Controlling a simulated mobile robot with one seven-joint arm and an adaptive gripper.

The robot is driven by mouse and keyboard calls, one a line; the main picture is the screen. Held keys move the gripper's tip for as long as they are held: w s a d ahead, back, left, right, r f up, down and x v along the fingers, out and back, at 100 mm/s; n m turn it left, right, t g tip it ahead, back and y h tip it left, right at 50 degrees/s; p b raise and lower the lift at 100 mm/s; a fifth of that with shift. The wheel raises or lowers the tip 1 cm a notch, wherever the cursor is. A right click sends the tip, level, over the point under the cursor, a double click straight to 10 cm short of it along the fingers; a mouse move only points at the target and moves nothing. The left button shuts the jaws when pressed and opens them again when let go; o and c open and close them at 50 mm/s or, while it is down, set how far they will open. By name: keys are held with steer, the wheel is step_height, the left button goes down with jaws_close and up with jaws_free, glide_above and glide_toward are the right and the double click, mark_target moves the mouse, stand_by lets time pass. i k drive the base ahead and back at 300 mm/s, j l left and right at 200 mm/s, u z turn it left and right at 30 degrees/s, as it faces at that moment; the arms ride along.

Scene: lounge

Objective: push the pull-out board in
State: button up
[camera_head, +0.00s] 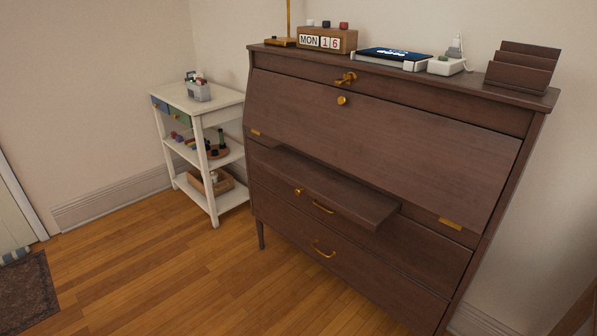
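The pull-out board (335,187) is a dark brown wooden shelf. It sticks out from the front of the dark brown desk cabinet (385,150), below the closed slanted front panel and above the drawers. Its right end juts out farthest in the picture, with a gap of shadow beneath. My gripper is not in view.
Drawers with gold handles (323,207) sit below the board. A block calendar (327,39), a dark blue device (393,55) and a letter rack (522,66) stand on top. A white shelf cart (222,107) stands left. Wooden floor (190,285) in front is clear.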

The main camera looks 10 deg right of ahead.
mark_target(371, 208)
steer(key=i+j, duration=0.3)
steer(key=i, duration=0.15)
steer(key=i+j, duration=0.25)
steer(key=i, duration=0.15)
steer(key=z, duration=0.05)
